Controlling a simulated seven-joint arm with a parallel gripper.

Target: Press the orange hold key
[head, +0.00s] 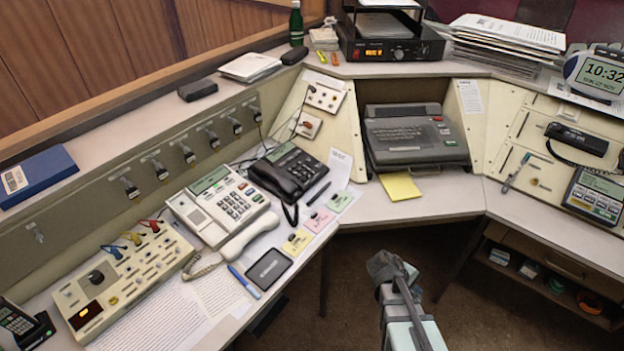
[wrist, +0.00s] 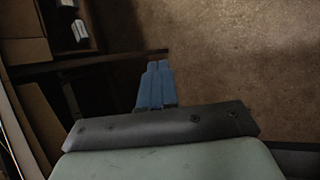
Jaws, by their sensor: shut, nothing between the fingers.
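I cannot make out for sure an orange hold key in either view. An orange-lit window (head: 86,314) glows on the beige switch box (head: 125,280) at the lower left of the head view. A cream desk phone (head: 218,205) with a grey keypad and a black desk phone (head: 290,172) stand beyond it. My gripper (head: 386,268) is over the open floor, right of the left desk and apart from all of these. In the wrist view its blue fingers (wrist: 157,82) are together and empty, with brown floor beyond.
A dark tablet (head: 269,270), a blue pen (head: 244,281) and coloured notes lie on the left desk. A grey typewriter-like machine (head: 414,136) stands at the back. A handset unit (head: 597,195) is at the right. Desk edges surround the open floor.

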